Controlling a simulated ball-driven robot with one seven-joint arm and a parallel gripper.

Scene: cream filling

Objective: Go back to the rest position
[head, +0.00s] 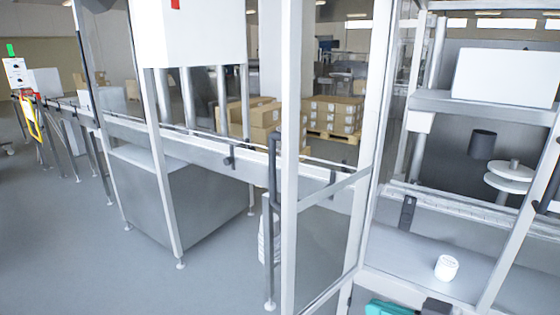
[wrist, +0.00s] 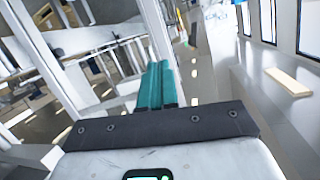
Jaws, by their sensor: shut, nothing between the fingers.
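My gripper (wrist: 159,68) shows in the wrist view as two teal fingers side by side, shut and with nothing between them. The fingers point away over a grey floor. In the head view, part of my gripper (head: 386,308) shows as a teal shape at the bottom edge, beside a dark grey block. The rest of my arm is out of frame there. A small white jar (head: 446,268) stands upright on the grey surface at lower right, apart from and above my gripper in the picture.
A white-framed machine enclosure (head: 290,180) with clear panels fills the middle of the head view. A conveyor (head: 220,150) runs off to the left. Boxes (head: 332,113) are stacked behind it. The floor (head: 60,250) at left is open. A pale tan strip (wrist: 288,82) lies right in the wrist view.

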